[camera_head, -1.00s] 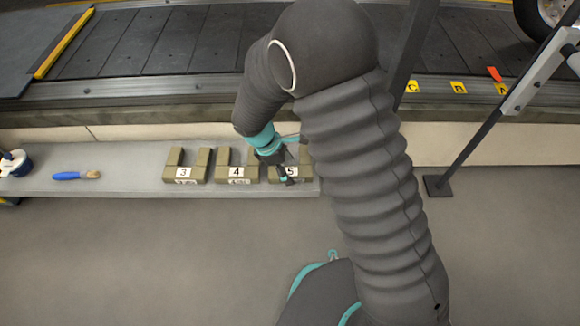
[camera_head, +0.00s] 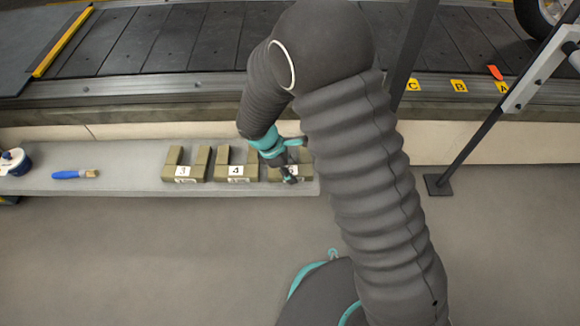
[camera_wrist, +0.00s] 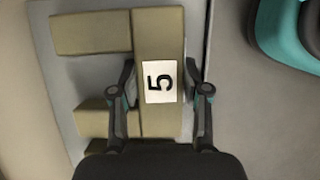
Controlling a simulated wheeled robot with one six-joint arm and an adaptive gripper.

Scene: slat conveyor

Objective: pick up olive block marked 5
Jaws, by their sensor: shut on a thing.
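The olive block marked 5 (camera_wrist: 160,34) is in the wrist view, with a white label reading 5 on its face. My gripper (camera_wrist: 160,92) has one finger on each side of this block and is shut on it, across the labelled bar. In the head view my gripper (camera_head: 290,176) is at the right end of the grey shelf, over the block marked 5 (camera_head: 273,176), and hides most of it. Whether the block is clear of the shelf cannot be told.
Olive blocks marked 3 (camera_head: 169,172) and 4 (camera_head: 222,173) stand to the left on the shelf (camera_head: 130,180). A blue-handled brush (camera_head: 70,174) and a white-and-blue container (camera_head: 14,162) lie further left. The slat conveyor (camera_head: 150,50) runs behind. A dark post (camera_head: 437,185) stands to the right.

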